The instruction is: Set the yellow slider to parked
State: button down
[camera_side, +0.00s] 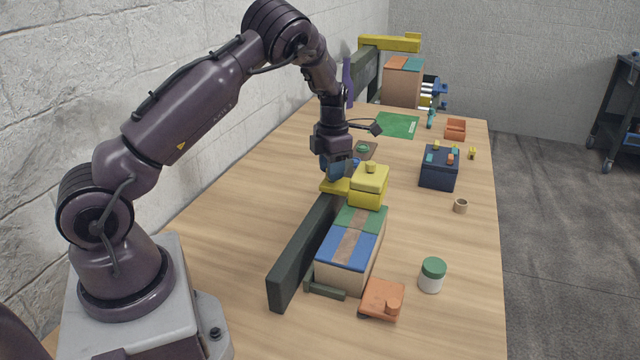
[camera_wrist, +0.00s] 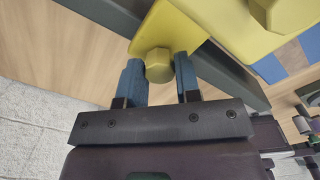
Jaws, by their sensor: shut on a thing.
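The yellow slider (camera_side: 369,190) is a block with a knob on top. It sits at the far end of a long box (camera_side: 345,275) whose top has green and blue patches and a brown strip. A dark rail (camera_side: 303,250) runs along the box's left side. A yellow plate with a faceted knob (camera_wrist: 158,66) reaches over the rail. My gripper (camera_side: 336,177) is at this side knob, its blue fingers (camera_wrist: 133,82) on either side of it and shut on it. The slider's plate also shows in the wrist view (camera_wrist: 170,30). Finger contact is hidden in the side view.
An orange block with a peg (camera_side: 383,299) and a green-lidded jar (camera_side: 432,275) stand near the box's front. A dark blue box (camera_side: 438,168) and a small tan cup (camera_side: 460,206) are to the right. A second rail with a yellow beam (camera_side: 390,43) stands at the back.

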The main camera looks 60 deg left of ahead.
jog(key=w+a, duration=0.6)
jog(key=shift+w+a, duration=0.25)
jog(key=shift+a, duration=0.05)
jog(key=c, duration=0.8)
grip_release()
notch_tip(320, 180, up, 13)
dwell(0.3)
